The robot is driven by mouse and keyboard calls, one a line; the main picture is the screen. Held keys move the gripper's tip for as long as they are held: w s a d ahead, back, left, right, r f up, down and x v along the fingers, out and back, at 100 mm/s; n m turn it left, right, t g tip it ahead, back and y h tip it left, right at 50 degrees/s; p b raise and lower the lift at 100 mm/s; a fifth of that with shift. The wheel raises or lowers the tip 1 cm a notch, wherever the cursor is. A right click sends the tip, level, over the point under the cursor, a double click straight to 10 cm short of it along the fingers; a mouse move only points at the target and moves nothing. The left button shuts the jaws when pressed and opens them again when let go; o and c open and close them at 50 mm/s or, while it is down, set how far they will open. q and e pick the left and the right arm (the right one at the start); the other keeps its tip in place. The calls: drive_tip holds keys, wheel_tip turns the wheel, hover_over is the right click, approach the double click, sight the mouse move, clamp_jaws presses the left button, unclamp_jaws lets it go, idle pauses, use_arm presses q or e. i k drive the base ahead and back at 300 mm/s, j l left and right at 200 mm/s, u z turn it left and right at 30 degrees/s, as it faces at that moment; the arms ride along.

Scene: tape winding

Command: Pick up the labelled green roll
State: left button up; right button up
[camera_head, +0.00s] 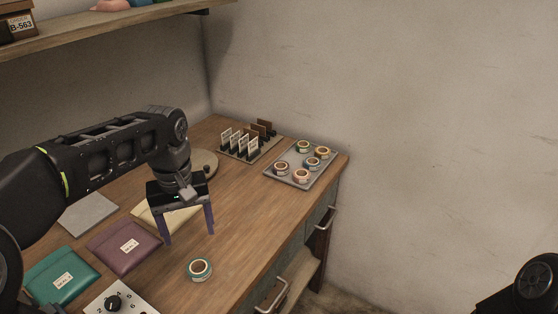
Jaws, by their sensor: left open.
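A green tape roll (200,278) with a pale band lies flat on the wooden table (245,235), near its front edge. Any writing on it is too small to read. My left gripper (189,237) points down above the table, behind the roll in the picture, with its two fingers spread and nothing between them. It is apart from the roll. My right gripper is not in view.
A grey tray (272,178) holds several tape rolls at the back right. A card rack (240,145) stands beside it. A purple pouch (118,259), a green pouch (50,288) and a dial panel (98,299) lie left of the roll. The table right of it is clear.

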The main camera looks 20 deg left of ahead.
sight(302, 145)
drive_tip(key=i+l, duration=1.2)
drive_tip(key=i, duration=0.25)
